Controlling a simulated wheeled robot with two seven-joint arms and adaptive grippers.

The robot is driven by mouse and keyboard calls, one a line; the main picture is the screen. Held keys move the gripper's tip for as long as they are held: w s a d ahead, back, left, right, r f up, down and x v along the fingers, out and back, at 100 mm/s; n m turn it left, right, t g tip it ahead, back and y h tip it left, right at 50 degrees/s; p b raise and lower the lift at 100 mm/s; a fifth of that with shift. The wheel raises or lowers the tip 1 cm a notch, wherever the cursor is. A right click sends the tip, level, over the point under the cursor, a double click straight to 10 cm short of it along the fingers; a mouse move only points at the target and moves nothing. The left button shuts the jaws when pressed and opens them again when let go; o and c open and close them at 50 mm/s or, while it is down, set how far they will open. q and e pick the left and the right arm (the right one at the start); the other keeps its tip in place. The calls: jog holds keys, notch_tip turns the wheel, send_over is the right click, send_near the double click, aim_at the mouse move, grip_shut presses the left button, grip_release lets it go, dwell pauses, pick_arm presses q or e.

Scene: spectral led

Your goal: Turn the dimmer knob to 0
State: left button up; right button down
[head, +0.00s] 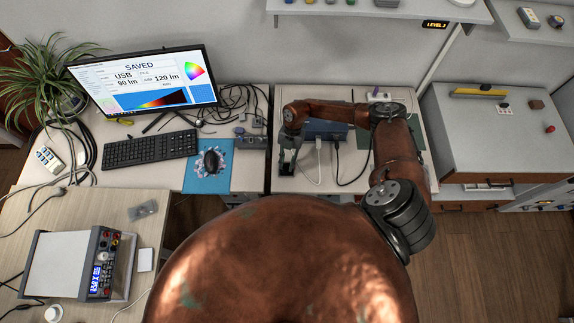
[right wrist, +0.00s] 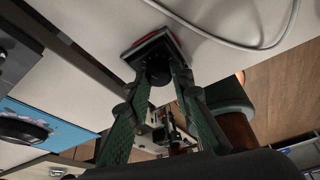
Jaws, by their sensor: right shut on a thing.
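The dimmer knob (right wrist: 158,76) is a small black cylinder on a dark square base (right wrist: 148,49) with a red edge. My right gripper (right wrist: 158,80) is shut on the knob in the right wrist view, one green ridged finger on each side. In the head view my right gripper (head: 287,166) points down at the left part of the middle white desk, and it hides the knob there. The knob's pointer and scale cannot be read. A small dark display (head: 435,25) under the upper shelf shows "LEVEL" with a hard-to-read digit. My left gripper is not in view.
A blue box (head: 322,129) with plugged cables stands just right of the gripper. A white cable (right wrist: 245,45) runs near the knob's base. A mouse (head: 211,162) on a blue mat (head: 222,184), a keyboard (head: 150,149) and a monitor (head: 145,82) are to the left.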

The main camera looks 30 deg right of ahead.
jog(key=n+h+b, duration=0.1)
jog(key=n, duration=0.2)
jog(key=n+g+h+b, duration=0.1)
jog(key=n+b, duration=0.1)
jog(key=n, duration=0.1)
jog(key=shift+w+a, duration=0.15)
jog(key=shift+w, duration=0.05)
jog(key=n+h+b, duration=0.1)
jog(key=n, duration=0.2)
jog(key=n+h+b, duration=0.1)
jog(key=n, duration=0.2)
jog(key=shift+a, duration=0.15)
jog(key=n+h+b, duration=0.1)
jog(key=n, duration=0.1)
jog(key=n+h, duration=0.1)
jog(key=n, duration=0.2)
jog(key=shift+s+a+t+b, duration=0.1)
jog(key=shift+a+t+b, duration=0.05)
jog(key=shift+t+b, duration=0.2)
jog(key=n+t, duration=0.1)
jog(key=n, duration=0.2)
jog(key=n+h, duration=0.1)
jog(key=n, duration=0.2)
jog(key=shift+s+a+n+t+h+b, duration=0.1)
jog(key=shift+s+n+t+h+b, duration=0.05)
jog(key=shift+n+t+h+b, duration=0.2)
jog(key=c, duration=1.7)
grip_release()
